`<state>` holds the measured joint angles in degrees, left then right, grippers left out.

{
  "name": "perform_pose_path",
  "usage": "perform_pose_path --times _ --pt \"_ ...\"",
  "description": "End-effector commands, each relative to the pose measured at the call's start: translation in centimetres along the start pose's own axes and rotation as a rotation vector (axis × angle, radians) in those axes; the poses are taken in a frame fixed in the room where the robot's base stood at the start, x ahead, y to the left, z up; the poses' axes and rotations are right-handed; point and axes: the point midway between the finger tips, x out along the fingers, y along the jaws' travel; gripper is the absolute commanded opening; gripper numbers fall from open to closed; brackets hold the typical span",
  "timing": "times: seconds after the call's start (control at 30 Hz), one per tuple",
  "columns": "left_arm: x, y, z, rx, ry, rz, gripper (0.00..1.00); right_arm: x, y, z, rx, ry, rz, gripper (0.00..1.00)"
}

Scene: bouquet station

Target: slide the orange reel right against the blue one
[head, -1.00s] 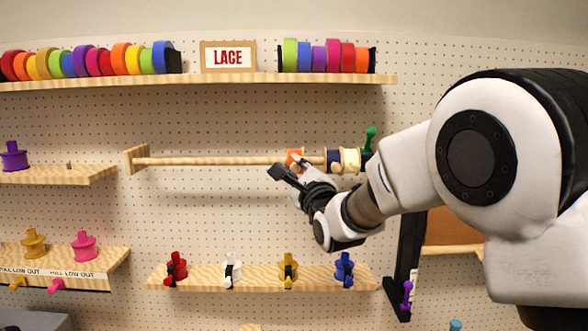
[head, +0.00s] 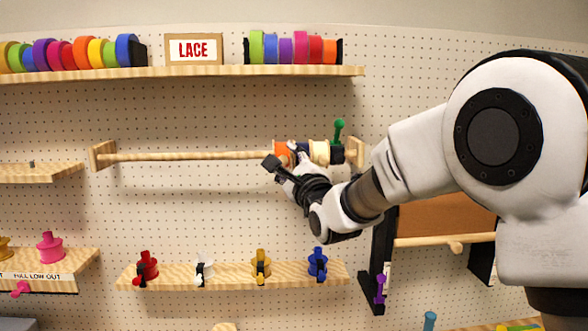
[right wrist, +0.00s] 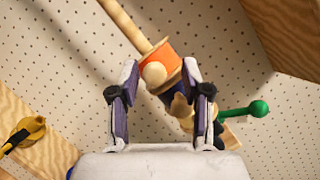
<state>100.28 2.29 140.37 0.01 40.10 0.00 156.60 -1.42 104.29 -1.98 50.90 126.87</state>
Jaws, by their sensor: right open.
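The orange reel (head: 281,152) is on the horizontal wooden rod (head: 190,156), towards its right end. The blue reel (head: 303,153) is just right of it, partly hidden by my right gripper (head: 285,163). In the right wrist view the orange reel (right wrist: 158,62) has pale wooden flanges, and a round pale knob shows in front of it. The blue reel (right wrist: 179,104) shows close beyond its flange, partly behind a finger; I cannot tell whether they touch. My right gripper (right wrist: 160,75) is open, its fingers on either side of the orange reel. My left gripper is not in view.
A cream reel (head: 320,152) and a green-knobbed peg (head: 339,131) are right of the blue reel, near the rod's end bracket (head: 356,151). A shelf of colourful rolls (head: 190,71) runs above; a shelf of pegs (head: 225,276) is below. The rod's left part is bare.

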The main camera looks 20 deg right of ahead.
Motion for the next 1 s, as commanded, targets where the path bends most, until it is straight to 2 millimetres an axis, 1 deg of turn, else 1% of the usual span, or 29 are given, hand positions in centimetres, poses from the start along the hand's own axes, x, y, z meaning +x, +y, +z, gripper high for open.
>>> perform_pose_path --times 0.07,0.17,0.3,0.4,0.5,0.63,0.87,0.93,1.0 --pt "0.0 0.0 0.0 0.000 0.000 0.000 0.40 -1.2 0.0 0.0 0.000 0.001 0.001 0.48" --pt "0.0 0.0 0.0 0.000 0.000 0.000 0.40 -3.6 -0.1 -0.1 0.001 0.002 0.001 0.48" --pt "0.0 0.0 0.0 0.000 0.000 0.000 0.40 -7.3 -0.2 -0.3 0.003 0.002 -0.001 0.48" --pt "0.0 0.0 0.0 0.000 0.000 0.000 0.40 -9.5 -0.2 -0.3 0.004 0.003 -0.001 0.48" --pt "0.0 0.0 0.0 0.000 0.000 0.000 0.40 -10.8 -0.2 -0.4 0.003 0.002 -0.002 0.48" --pt "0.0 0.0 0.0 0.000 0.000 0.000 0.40 -11.4 -0.3 -0.4 0.003 0.001 -0.003 0.48" --pt "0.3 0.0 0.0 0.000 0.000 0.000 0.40 -11.1 -0.1 -0.4 0.001 0.001 -0.003 0.48" --pt "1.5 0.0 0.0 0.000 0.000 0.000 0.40 -9.6 0.8 -0.1 -0.005 -0.001 -0.002 0.48" --pt "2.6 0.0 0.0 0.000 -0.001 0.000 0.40 -7.6 1.6 0.7 -0.007 -0.002 -0.002 0.48"
